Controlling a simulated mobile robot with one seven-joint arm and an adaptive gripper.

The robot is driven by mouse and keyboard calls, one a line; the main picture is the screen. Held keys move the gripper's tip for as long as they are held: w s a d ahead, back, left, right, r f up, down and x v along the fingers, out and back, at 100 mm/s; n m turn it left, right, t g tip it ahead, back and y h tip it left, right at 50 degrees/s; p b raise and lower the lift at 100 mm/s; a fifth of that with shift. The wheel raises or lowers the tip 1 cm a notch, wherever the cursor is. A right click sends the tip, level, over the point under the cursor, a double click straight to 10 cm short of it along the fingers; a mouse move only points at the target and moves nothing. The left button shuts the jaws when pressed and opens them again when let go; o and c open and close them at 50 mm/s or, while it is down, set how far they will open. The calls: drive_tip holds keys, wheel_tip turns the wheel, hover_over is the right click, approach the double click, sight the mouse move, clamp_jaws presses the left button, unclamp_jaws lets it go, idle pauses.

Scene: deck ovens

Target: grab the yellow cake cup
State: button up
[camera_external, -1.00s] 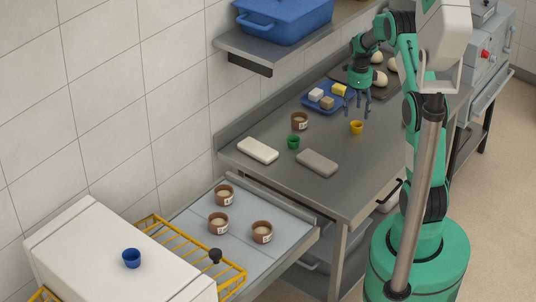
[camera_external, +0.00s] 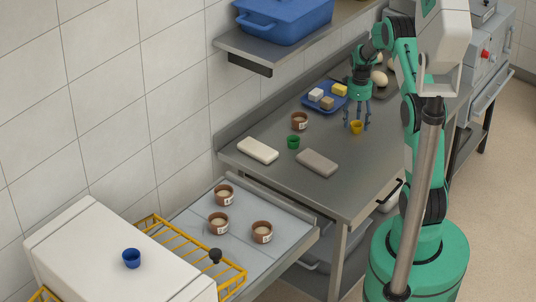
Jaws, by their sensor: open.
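The small yellow cake cup (camera_external: 356,128) stands upright on the steel counter, in the camera_external view. My gripper (camera_external: 357,122) points down at the cup, its fingers spread and open. The fingertips appear on either side of the cup's upper part. From this angle I cannot tell whether any finger touches it.
A green cup (camera_external: 293,142), a brown cup (camera_external: 300,121), a white block (camera_external: 258,150) and a grey block (camera_external: 317,162) are to the left on the counter. A blue tray (camera_external: 311,106) with small blocks lies behind. A shelf with a blue bin (camera_external: 283,22) hangs above.

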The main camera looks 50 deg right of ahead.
drive_tip(key=shift+f, duration=1.2)
drive_tip(key=shift+c, duration=0.5)
drive_tip(key=c, duration=0.9)
